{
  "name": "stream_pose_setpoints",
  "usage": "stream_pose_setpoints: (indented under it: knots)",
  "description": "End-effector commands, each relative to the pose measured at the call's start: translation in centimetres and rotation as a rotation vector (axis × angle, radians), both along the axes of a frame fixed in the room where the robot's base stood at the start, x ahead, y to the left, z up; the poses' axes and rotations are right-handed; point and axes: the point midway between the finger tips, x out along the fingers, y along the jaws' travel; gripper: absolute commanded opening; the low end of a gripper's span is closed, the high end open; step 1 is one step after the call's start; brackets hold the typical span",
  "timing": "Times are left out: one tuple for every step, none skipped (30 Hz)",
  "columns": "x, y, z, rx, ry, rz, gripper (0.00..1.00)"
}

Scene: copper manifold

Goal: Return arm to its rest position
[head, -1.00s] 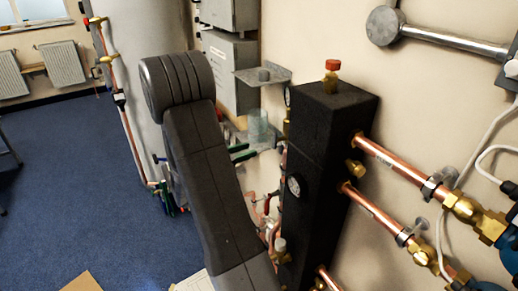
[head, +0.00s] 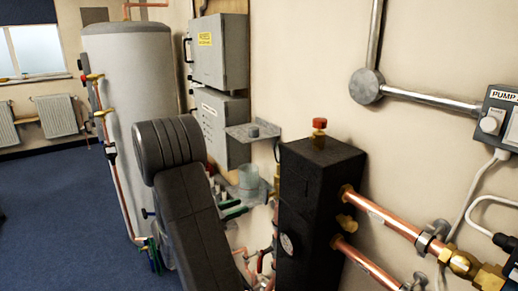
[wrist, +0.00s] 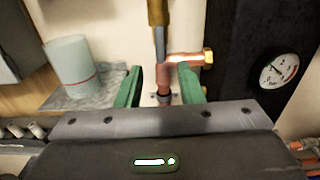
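My arm's dark grey links (head: 190,220) stand in front of the copper manifold in the head view. My gripper (wrist: 158,88) shows in the wrist view as two green fingers, well apart. A copper tee with a brass end (wrist: 188,60) and an upright pipe stand between or just beyond them; I see no finger closed on it, but cannot tell the depth. In the head view the green fingertips (head: 233,209) show small beside my arm, near the shelf. The black manifold block (head: 315,200) with its red-capped top stands to their right.
A clear cup (head: 248,178) stands on a grey bracket below another bracket (head: 255,133). Grey wall boxes (head: 220,50) and a tank (head: 130,100) are behind. Copper pipes (head: 380,215) run right from the manifold. Blue floor (head: 60,220) is open at left.

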Motion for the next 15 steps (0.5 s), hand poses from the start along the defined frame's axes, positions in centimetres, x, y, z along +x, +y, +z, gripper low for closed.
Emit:
stream_pose_setpoints:
  knots:
    - [0.5, -0.9, 0.1, -0.001, 0.001, -0.005, 0.34]
    - [0.8, -1.3, 0.1, -0.001, 0.001, -0.005, 0.34]
    - [1.1, -1.9, 0.1, 0.0, 0.001, -0.005, 0.34]
    - [1.4, -2.3, 0.1, 0.0, 0.0, -0.005, 0.34]
    - [1.7, -2.7, 0.1, 0.0, 0.0, -0.005, 0.34]
    - [2.1, -3.3, 0.1, 0.0, 0.0, -0.006, 0.34]
    - [2.4, -3.7, 0.1, 0.0, 0.0, -0.005, 0.34]
    - [2.7, -4.1, 0.1, 0.001, 0.001, -0.004, 0.34]
    - [3.0, -4.7, 0.1, 0.0, 0.0, -0.005, 0.34]
    - [3.3, -5.1, 0.1, 0.0, -0.001, -0.004, 0.34]
    - [3.6, -5.5, 0.1, 0.0, -0.001, -0.005, 0.34]
    - [3.9, -6.0, 0.1, 0.0, -0.001, -0.004, 0.34]
    - [4.2, -6.4, 0.1, 0.001, -0.002, -0.004, 0.34]
    - [4.4, -6.8, 0.1, 0.001, -0.002, -0.005, 0.34]
    - [4.7, -7.2, 0.2, 0.0, -0.002, -0.003, 0.34]
